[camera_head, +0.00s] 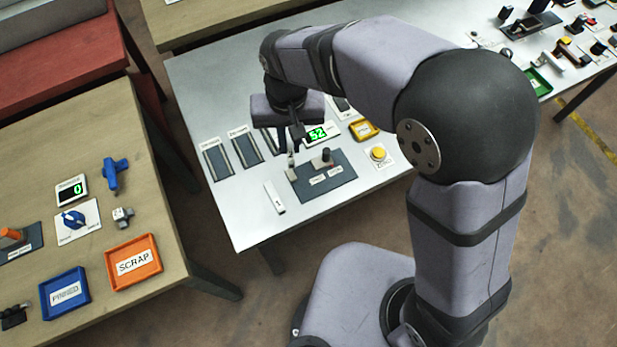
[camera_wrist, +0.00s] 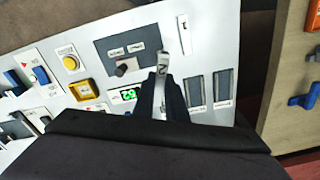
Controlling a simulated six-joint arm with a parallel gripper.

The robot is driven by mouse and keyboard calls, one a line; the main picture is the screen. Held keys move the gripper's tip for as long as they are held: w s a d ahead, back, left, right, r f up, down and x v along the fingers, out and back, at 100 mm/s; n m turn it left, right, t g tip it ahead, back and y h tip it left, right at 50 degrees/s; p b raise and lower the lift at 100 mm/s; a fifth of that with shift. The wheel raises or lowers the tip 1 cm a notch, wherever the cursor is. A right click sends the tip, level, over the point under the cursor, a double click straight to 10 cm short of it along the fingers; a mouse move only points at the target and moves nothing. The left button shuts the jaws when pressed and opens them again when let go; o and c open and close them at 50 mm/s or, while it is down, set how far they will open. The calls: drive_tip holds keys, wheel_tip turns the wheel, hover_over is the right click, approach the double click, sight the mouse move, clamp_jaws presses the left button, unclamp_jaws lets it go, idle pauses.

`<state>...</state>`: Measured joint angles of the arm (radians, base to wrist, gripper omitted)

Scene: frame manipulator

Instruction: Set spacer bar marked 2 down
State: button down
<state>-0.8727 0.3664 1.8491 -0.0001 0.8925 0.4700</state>
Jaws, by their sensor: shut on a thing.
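My gripper (camera_head: 290,144) is shut on a pale spacer bar (camera_head: 291,162), pointing down at the near-left part of the silver table. In the wrist view the bar (camera_wrist: 163,61) shows a dark 2 on its face between the fingertips (camera_wrist: 161,80). The bar is over or at the edge of a dark grey pad (camera_head: 318,186) with two small labels; I cannot tell if it touches. A second pale bar (camera_head: 274,197) lies flat on the table left of the pad, also in the wrist view (camera_wrist: 187,26).
Dark slotted plates (camera_head: 216,159) lie left of my gripper. A green-lit display (camera_head: 316,134), a yellow tray (camera_head: 364,130) and a yellow ZERO button (camera_head: 378,153) are to its right. Bare table lies in front of the pad. A wooden bench with a SCRAP tray (camera_head: 134,263) stands apart.

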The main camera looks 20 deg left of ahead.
sight(309, 180)
drive_tip(key=shift+s+d+f+n, duration=0.1)
drive_tip(key=shift+d+f+n, duration=0.15)
drive_tip(key=shift+d+n, duration=0.5)
drive_tip(key=shift+w+d+f+n, duration=0.1)
drive_tip(key=shift+d+f+n, duration=0.15)
drive_tip(key=shift+d+n, duration=0.45)
drive_tip(key=shift+s+d+f+n, duration=0.1)
drive_tip(key=shift+d+f+n, duration=0.15)
drive_tip(key=shift+d+n, duration=0.5)
drive_tip(key=shift+f+p, duration=0.8)
drive_tip(key=shift+f, duration=4.2)
drive_tip(key=shift+f, duration=0.15)
drive_tip(key=c, duration=2.2)
unclamp_jaws()
drive_tip(key=o, duration=0.4)
